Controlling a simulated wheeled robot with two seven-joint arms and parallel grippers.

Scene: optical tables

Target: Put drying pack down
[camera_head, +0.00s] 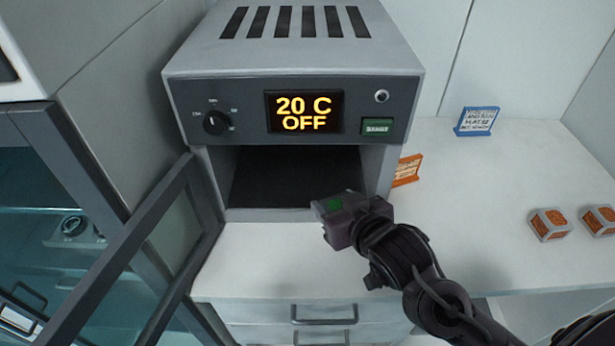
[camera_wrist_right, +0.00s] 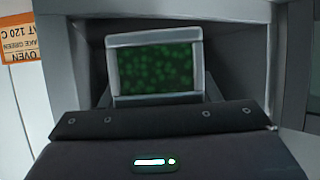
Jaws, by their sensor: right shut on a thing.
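The drying pack (camera_head: 326,205) is a small grey-framed block with a green face. My right gripper (camera_head: 343,216) is shut on it and holds it in front of the oven's open mouth. The pack also shows in the right wrist view (camera_wrist_right: 155,70), with its speckled green face toward the camera. The oven (camera_head: 295,170) has a dark, open chamber (camera_head: 290,178). Its display (camera_head: 304,111) reads 20 C OFF. Two packs with orange faces, a nearer one (camera_head: 549,224) and one at the right edge (camera_head: 599,220), sit on the counter. My left gripper is not in view.
The oven's glass door (camera_head: 165,240) stands open at the left. An orange sign (camera_head: 407,170) stands just right of the oven; a blue-framed sign (camera_head: 477,121) is farther back. The white counter (camera_head: 480,200) is clear between the signs and the orange packs.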

